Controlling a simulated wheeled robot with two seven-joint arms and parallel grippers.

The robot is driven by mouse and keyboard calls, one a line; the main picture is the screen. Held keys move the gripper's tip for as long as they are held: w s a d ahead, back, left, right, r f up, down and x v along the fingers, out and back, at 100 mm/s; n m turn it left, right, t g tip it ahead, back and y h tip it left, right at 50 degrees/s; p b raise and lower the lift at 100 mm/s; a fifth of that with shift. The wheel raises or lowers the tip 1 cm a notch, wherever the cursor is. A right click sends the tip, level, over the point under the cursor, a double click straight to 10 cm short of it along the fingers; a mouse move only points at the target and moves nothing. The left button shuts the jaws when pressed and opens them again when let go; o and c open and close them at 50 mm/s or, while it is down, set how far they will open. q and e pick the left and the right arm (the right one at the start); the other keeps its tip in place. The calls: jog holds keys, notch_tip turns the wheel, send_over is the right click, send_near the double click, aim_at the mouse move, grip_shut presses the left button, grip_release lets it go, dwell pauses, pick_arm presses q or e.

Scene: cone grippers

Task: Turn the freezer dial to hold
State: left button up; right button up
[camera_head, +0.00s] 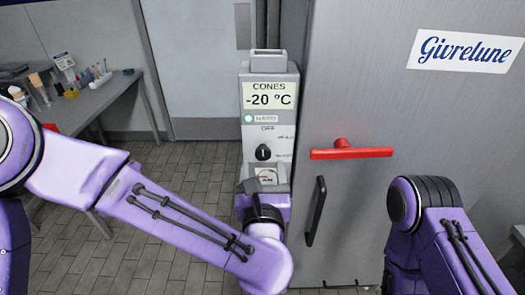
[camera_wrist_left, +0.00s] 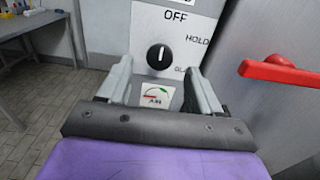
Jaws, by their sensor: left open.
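The freezer dial (camera_head: 263,152) is a round black knob on a light panel of the grey control column. It also shows in the left wrist view (camera_wrist_left: 160,57), with its white mark pointing up toward OFF. HOLD is printed to its upper right, and a partly covered label sits at its lower right. My left gripper (camera_head: 258,188) is just below the dial. In the left wrist view its open fingers (camera_wrist_left: 158,72) stand either side of the panel below the knob, with nothing between them. My right gripper is out of view; only my right arm shows.
A display (camera_head: 268,95) reads "CONES -20 °C", with a green lamp (camera_head: 249,119) below it. A red handle (camera_head: 350,150) and a black handle (camera_head: 316,211) stick out from the freezer door (camera_head: 360,90) to the right. A side table (camera_head: 95,100) with small items stands left.

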aim_at(263, 155)
pick_arm(q)
jog(key=w+p, duration=0.1)
jog(key=w, duration=0.2)
jog(key=shift+w+r, duration=0.1)
jog(key=shift+w, duration=0.5)
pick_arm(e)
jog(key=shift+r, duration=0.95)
pick_arm(q)
jog(key=c, duration=1)
